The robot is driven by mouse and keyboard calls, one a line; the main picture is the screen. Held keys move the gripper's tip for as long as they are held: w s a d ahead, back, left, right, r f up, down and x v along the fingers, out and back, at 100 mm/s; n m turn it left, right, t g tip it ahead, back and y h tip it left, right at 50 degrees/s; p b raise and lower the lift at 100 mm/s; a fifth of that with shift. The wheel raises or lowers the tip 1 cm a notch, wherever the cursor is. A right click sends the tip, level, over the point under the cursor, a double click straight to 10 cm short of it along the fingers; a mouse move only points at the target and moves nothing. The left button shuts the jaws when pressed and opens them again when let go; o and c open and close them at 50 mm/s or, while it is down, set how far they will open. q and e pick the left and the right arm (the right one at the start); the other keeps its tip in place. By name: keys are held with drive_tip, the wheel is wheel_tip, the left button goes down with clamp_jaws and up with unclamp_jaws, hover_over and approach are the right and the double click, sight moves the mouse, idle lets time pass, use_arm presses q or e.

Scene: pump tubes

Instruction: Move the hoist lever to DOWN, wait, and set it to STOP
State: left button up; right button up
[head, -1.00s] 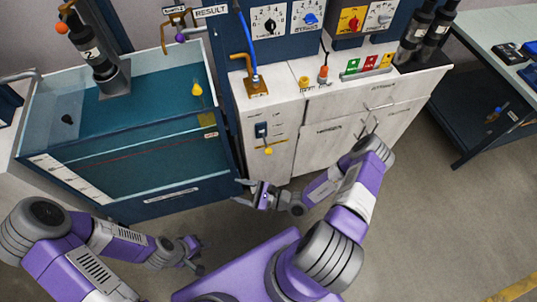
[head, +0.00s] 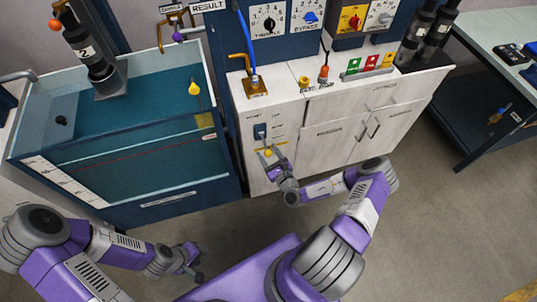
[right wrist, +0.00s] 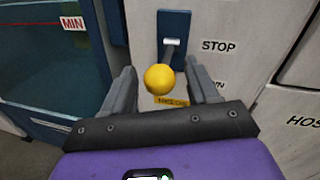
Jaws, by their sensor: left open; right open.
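The hoist lever with its yellow knob (right wrist: 158,78) sticks out of a blue slotted plate (right wrist: 174,25) on the white cabinet front. A STOP label (right wrist: 220,45) is right of the plate, with a partly hidden label below it. I cannot tell the lever's exact setting. In the head view the knob (head: 268,153) shows below the blue plate (head: 260,131). My right gripper (right wrist: 160,76) is open, its fingers on either side of the knob; contact is not clear. It also shows in the head view (head: 268,157). My left gripper (head: 192,260) is open and empty, low before the tank.
A water tank (head: 120,150) with a yellow float (head: 194,88) stands left of the cabinet (head: 340,125). Dials and switches are on the blue panel above. A workbench (head: 505,60) is at the right. The floor in front is clear.

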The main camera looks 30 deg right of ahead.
drive_tip(key=shift+w, duration=0.1)
clamp_jaws()
idle(0.3)
use_arm(q)
drive_tip(key=shift+f, duration=0.1)
